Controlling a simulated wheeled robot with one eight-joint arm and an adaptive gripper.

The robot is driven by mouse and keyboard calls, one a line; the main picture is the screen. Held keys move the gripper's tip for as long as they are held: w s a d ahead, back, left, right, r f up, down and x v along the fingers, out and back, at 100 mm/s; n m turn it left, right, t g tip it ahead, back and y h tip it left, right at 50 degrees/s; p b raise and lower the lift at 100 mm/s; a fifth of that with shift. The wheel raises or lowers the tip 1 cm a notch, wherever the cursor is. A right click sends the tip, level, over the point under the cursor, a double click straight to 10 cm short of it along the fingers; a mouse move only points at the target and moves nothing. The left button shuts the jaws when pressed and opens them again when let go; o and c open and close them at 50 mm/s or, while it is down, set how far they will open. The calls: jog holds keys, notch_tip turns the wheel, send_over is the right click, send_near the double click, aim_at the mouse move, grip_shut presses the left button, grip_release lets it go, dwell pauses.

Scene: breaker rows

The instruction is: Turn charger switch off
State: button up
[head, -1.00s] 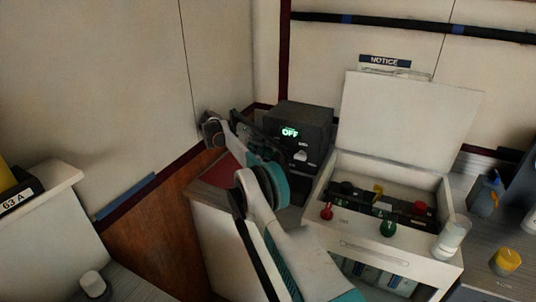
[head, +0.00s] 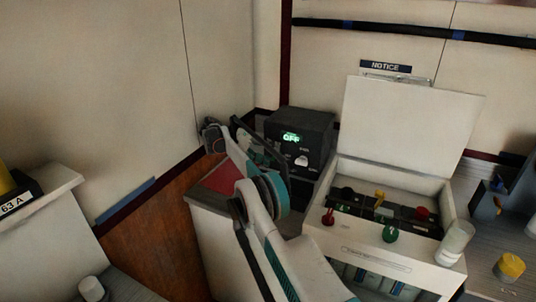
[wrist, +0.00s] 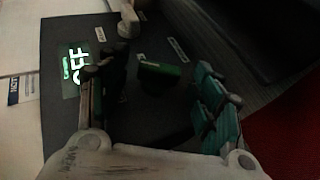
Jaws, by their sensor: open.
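The charger is a dark box (head: 304,128) in the back corner, with a lit green display reading OFF (head: 291,138). The display also shows sideways in the wrist view (wrist: 75,68). A pale knob (head: 301,160) sits on its front, seen at the top of the wrist view (wrist: 128,22). A dark switch with a green edge (wrist: 160,73) stands on the panel between my fingers in the wrist view. My gripper (wrist: 158,98) is open, its fingers on either side of that switch, with no clear contact. In the head view my gripper (head: 262,150) is in front of the charger's left side.
A white case (head: 385,262) with its lid up stands right of the charger, holding red, green and yellow knobs. A white cup (head: 456,243) and a yellow-topped jar (head: 509,267) are at the right. A red surface (head: 222,176) lies beneath my gripper.

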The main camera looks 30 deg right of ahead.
jog(key=shift+r+p, duration=0.2)
jog(key=shift+p, duration=0.2)
jog(key=s+a+r+m+t+y+p, duration=0.1)
jog(key=s+a+r+t+y+p, duration=0.15)
jog(key=r+t+y+p, duration=0.35)
jog(key=s+a+r+m+t+y+p, duration=0.1)
jog(key=s+r+t+y+p, duration=0.2)
jog(key=r, duration=0.5)
jog(key=s+a+r+n+b, duration=0.2)
jog(key=s+a, duration=0.3)
jog(key=s, duration=0.3)
jog(key=s+a+r+n+t+b, duration=0.1)
jog(key=s+a+r+n+b, duration=0.1)
jog(key=s, duration=0.6)
jog(key=shift+s+a+r+t+b, duration=0.3)
jog(key=shift+a+r+b, duration=0.55)
jog(key=shift+a, duration=0.55)
jog(key=shift+r, duration=0.1)
jog(key=shift+c, duration=0.6)
